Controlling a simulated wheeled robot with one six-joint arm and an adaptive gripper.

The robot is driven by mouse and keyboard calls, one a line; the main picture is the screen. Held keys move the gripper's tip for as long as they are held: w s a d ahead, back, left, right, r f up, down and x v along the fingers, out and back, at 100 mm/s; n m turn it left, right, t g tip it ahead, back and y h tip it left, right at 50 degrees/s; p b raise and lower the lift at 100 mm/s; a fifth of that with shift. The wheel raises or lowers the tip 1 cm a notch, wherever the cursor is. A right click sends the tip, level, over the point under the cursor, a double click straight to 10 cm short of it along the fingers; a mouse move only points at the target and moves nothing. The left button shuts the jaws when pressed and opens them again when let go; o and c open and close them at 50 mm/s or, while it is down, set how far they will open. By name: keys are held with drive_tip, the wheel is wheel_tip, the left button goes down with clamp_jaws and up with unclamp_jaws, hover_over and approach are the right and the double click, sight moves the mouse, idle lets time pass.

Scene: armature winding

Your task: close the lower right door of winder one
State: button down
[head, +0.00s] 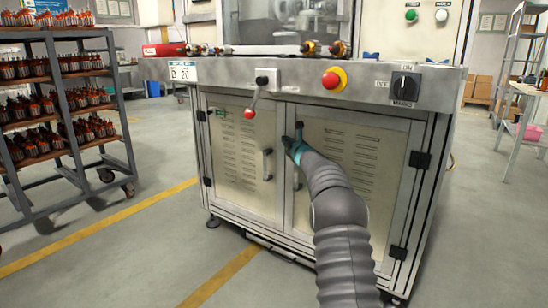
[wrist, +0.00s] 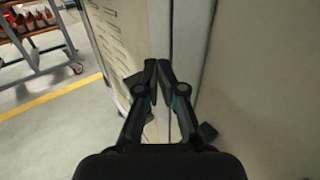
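The lower right door (head: 368,160) of the winder is a cream louvred panel in a grey frame, hinged at its right side. It looks flush or nearly flush with the cabinet; I cannot tell whether a small gap is left. My gripper (head: 287,140) is at the upper part of this door's left edge, by the seam with the lower left door (head: 232,150). In the wrist view my gripper (wrist: 157,66) has its fingertips together, with nothing seen between them, in front of the vertical frame strips. Touching cannot be told. My arm hides part of the right door and its handle.
The winder's worktop (head: 230,72) overhangs the doors, with a red stop button (head: 334,78), a black rotary switch (head: 403,87) and a red-knobbed lever (head: 250,113). A rack of armatures (head: 60,100) stands at left. Floor before the left door is clear.

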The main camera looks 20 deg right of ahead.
drive_tip(key=s+a+f+n+g+y+b, duration=0.1)
drive_tip(key=s+a+f+n+g+y, duration=0.2)
drive_tip(key=s+a+n, duration=0.45)
drive_tip(key=s+a+f+n+g+y+b, duration=0.15)
drive_tip(key=s+a+f+n, duration=0.35)
drive_tip(key=a, duration=0.5)
drive_tip(key=s+a+f+n+g+y+p, duration=0.1)
drive_tip(key=s+a+n+g, duration=0.25)
drive_tip(key=s+n, duration=0.4)
drive_tip(key=s+a+f+n+g+y+p, duration=0.15)
drive_tip(key=s+a+n, duration=0.25)
drive_tip(key=s, duration=0.7)
drive_tip(key=s+d+r+n+g+h+p, duration=0.1)
drive_tip(key=s+n+g+h, duration=0.15)
drive_tip(key=s, duration=0.75)
drive_tip(key=s+d+r+n+g+h+p, duration=0.15)
drive_tip(key=s+n, duration=0.25)
drive_tip(key=s, duration=0.6)
drive_tip(key=s+d+n+g+h+p, duration=0.15)
drive_tip(key=s+n, duration=0.25)
drive_tip(key=s, duration=0.6)
drive_tip(key=s+a+r+n+t+h+p, duration=0.1)
drive_tip(key=s+r+t+h+p, duration=0.1)
drive_tip(key=s+r, duration=0.4)
drive_tip(key=shift+s+r+t+p, duration=0.3)
drive_tip(key=shift+s+r+p, duration=0.1)
drive_tip(key=shift+p, duration=0.4)
